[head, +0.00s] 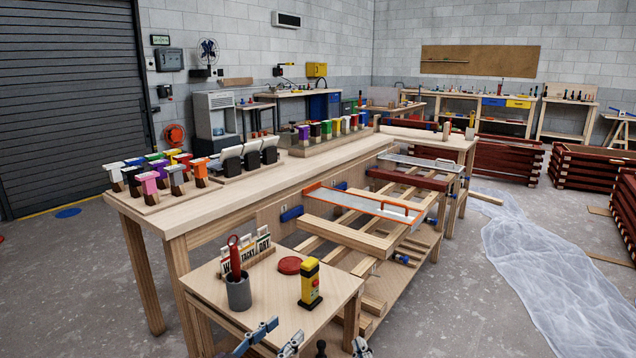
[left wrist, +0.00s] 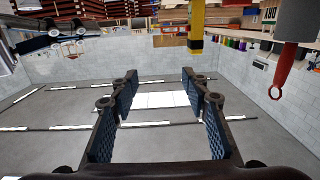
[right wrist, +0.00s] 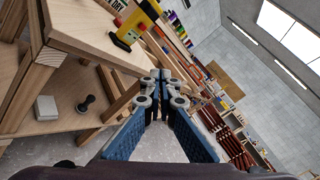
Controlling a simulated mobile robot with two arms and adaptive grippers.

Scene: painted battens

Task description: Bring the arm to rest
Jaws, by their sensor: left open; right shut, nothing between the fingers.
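My left gripper (head: 274,335) shows at the bottom edge of the head view, in front of the small table's near edge. In the left wrist view its two blue-padded fingers (left wrist: 155,88) stand wide apart with nothing between them. My right gripper (head: 361,347) shows only as a tip at the bottom of the head view, to the right of the left one. In the right wrist view its fingertips (right wrist: 161,85) meet, shut and empty, apart from the small table. Most of both arms is hidden below the head view.
The small table (head: 210,282) carries a grey cup (head: 238,293) with a red-handled tool, a yellow-and-black device (head: 310,284), a red disc (head: 289,265) and lettered cards (head: 245,254). A long workbench (head: 190,214) stands behind. Plastic sheeting (head: 545,270) lies on the floor at right.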

